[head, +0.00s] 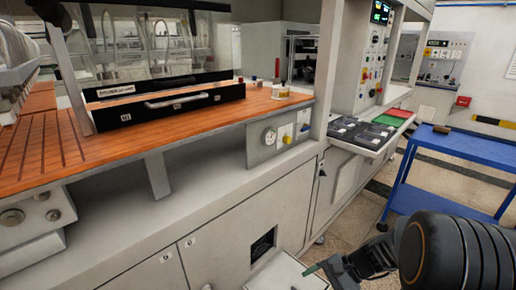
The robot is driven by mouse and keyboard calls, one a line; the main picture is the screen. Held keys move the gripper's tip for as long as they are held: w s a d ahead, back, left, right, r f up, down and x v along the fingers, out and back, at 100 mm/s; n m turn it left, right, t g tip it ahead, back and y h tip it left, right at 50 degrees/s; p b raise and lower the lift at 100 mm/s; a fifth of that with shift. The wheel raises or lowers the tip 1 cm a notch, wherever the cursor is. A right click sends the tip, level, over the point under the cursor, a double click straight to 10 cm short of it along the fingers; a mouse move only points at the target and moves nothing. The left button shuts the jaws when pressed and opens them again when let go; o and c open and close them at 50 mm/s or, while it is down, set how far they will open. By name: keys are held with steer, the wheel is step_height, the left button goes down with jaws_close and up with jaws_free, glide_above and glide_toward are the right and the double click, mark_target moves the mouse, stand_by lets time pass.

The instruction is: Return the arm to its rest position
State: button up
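My arm comes in at the bottom right, dark and ribbed, with its large rounded link nearest the camera. My gripper (328,270) is at the bottom edge, low in front of the grey cabinets and well below the wooden worktop. It is small, dark and partly cut off by the frame. A thin greenish piece shows at its tip; I cannot tell whether it is held or part of the gripper. The finger opening cannot be made out.
A wooden worktop (215,122) with a clear-fronted case (160,50) runs along the left. A shelf with dark trays (362,135) and a control panel (376,50) stand at centre right. A blue table (465,146) is at right. A white box (285,275) is below. Some floor is open.

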steer(key=s+r+n+t+h+p, duration=0.2)
steer(key=r+n+h+p, duration=0.3)
steer(key=r, duration=0.7)
steer(key=s+r+n+t+h+p, duration=0.1)
steer(key=r+n+h+p, duration=0.4)
steer(key=r, duration=0.8)
steer(key=shift+s+d+n+t+h+p, duration=0.35)
steer(key=shift+t+p, duration=0.55)
steer(key=shift+p, duration=0.45)
steer(key=shift+c, duration=0.2)
